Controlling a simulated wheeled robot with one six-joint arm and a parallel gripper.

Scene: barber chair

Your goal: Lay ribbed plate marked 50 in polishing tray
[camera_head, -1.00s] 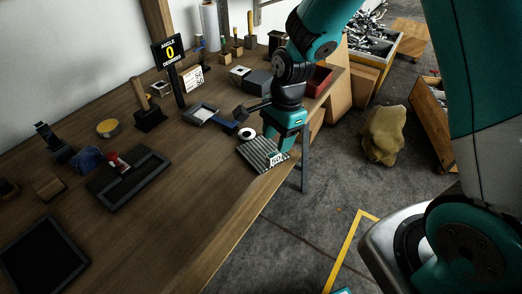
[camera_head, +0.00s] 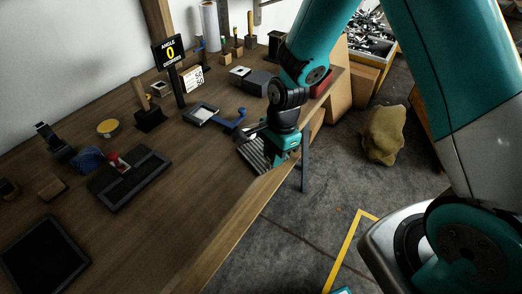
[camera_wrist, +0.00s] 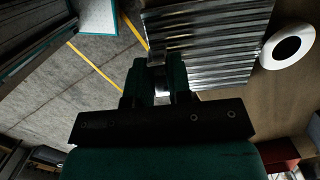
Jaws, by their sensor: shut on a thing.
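The 50 mark is hidden now. A flat black tray (camera_head: 42,256) lies at the bench's near left, and a black-framed tray (camera_head: 128,184) with a red-handled item in it lies behind it. I cannot tell which is the polishing tray.
A white ring (camera_wrist: 288,46) lies beside the plate. The bench middle (camera_head: 195,175) is clear. A sack (camera_head: 384,134) stands on the floor.

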